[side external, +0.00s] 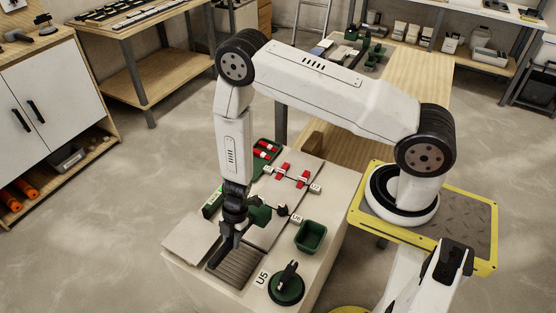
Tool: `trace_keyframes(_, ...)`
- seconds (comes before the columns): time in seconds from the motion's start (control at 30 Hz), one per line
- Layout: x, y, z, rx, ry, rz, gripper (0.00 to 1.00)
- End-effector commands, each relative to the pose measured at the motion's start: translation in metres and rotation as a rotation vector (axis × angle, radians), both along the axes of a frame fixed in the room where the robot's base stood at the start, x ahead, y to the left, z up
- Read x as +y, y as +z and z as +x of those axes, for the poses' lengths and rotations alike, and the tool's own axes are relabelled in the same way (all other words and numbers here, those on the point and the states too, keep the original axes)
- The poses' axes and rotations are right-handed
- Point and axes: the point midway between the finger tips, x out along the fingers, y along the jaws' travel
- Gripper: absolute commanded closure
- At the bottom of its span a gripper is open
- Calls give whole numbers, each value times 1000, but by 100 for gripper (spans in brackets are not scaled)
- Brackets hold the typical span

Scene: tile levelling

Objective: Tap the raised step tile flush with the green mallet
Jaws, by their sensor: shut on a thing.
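My gripper (226,245) is black and points down over the front left of the light workbench. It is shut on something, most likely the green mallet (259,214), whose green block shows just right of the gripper. The handle and the grip on it are mostly hidden by the gripper. A dark ribbed tile (238,270), perhaps the step tile, lies below and right of the fingertips. A plain light tile (188,236) lies to its left. I cannot tell tile heights or whether anything touches the ribbed tile.
A green suction cup (288,287) stands near the front, by a U5 label. An open green bin (310,237) stands behind it. Red clips (283,170) sit on tiles farther back, near a green tray (274,146) of red pieces. Other benches surround open floor.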

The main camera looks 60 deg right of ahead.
Motion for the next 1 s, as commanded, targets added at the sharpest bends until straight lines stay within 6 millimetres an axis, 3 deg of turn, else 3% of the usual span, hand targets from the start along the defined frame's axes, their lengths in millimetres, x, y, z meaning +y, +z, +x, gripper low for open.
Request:
trace_keyframes(0.4,-2,27,33,-3,0,-10,100)
trace_keyframes(0.73,-3,31,38,-2,-2,-15,100)
trace_keyframes(1.0,-3,24,37,0,0,-16,100)
